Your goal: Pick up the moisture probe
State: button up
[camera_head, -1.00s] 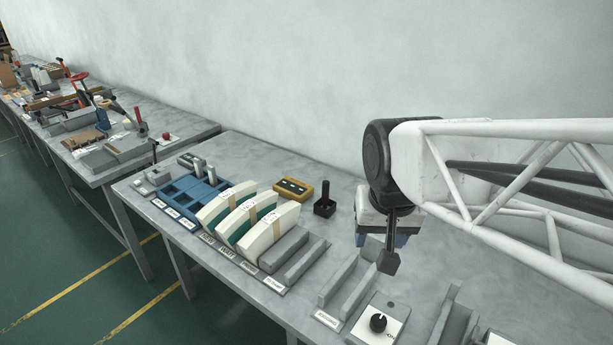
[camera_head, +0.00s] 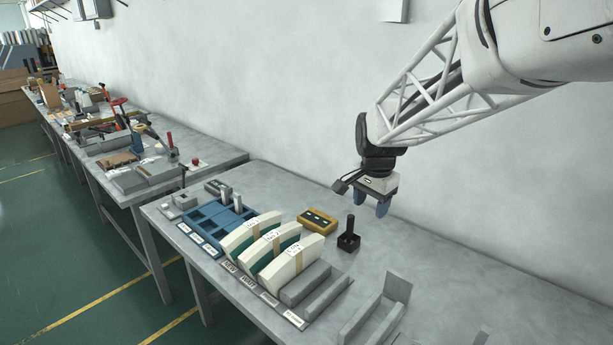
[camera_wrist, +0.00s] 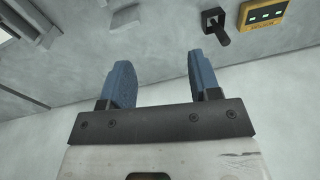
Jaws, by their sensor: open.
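A black upright handle (camera_head: 350,224), which looks like the moisture probe, stands in a small black square holder (camera_head: 347,244) near the back of the table. In the wrist view the handle (camera_wrist: 222,39) and its holder (camera_wrist: 212,18) show at the top, just right of the right finger. My gripper (camera_head: 370,208) has two blue fingers, apart and empty. It hangs above the table, up and to the right of the handle in the head view. In the wrist view my gripper (camera_wrist: 163,72) has only bare table and wall between its fingers.
A yellow box with a display (camera_head: 318,221) stands left of the holder. White curved pieces (camera_head: 290,263) stand in a labelled rack, with a blue tray (camera_head: 213,223) further left. Grey supports (camera_head: 380,315) are at front right. The wall (camera_head: 290,110) rises behind.

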jog(key=w+f+m, duration=0.2)
jog(key=w+f, duration=0.1)
jog(key=w, duration=0.3)
jog(key=w+f+m, duration=0.2)
jog(key=w+f, duration=0.2)
jog(key=w, duration=0.3)
jog(key=m+g, duration=0.1)
jog(key=m, duration=0.3)
send_over(350, 224)
jog(key=w, duration=0.1)
notch_tip(350, 224, down, 8)
jog(key=shift+d+r, duration=0.1)
jog(key=shift+w+f, duration=0.15)
jog(key=shift+f, duration=0.1)
jog(key=shift+f, duration=1.25)
jog(key=shift+f, duration=2.6)
